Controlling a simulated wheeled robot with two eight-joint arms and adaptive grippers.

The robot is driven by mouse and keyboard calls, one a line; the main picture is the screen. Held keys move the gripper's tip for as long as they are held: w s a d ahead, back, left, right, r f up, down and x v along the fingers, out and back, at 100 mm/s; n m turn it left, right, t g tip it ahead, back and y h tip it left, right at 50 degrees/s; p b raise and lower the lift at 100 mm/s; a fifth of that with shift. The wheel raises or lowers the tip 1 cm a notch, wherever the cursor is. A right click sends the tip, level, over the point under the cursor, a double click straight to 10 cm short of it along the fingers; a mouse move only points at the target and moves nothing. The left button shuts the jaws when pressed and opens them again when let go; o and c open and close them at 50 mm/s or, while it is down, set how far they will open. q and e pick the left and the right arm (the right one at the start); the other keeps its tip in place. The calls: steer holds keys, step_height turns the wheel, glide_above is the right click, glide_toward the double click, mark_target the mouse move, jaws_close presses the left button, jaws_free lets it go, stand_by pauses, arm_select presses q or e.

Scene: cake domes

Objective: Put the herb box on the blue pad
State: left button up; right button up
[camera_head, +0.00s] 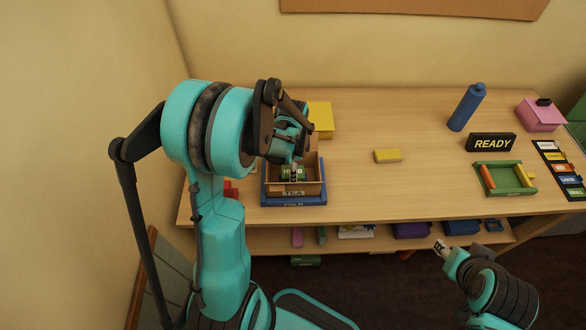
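The wooden box stands on a blue pad or tray (293,202) whose front lettering is too small to read surely. My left gripper (292,162) is directly above the green box, pointing down. Its fingers are largely hidden by my arm, so I cannot tell whether they touch or grip the box. My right gripper (440,247) is low at the right, in front of the table edge and away from the boxes; its opening is too small to judge.
A yellow box (320,118) stands just behind the wooden box. A yellow block (387,155) lies mid-table. At the right are a blue bottle (467,107), a READY sign (491,143), a green tray (507,189) and a pink box (540,115). The table middle is mostly clear.

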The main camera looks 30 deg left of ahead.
arm_select(q)
steer(key=shift+f, duration=0.15)
steer(key=o, duration=0.9)
steer(key=shift+c, duration=0.3)
steer(key=shift+c, duration=1.2)
step_height(320, 180, up, 11)
steer(key=p, duration=0.7)
steer(key=shift+f, duration=0.2)
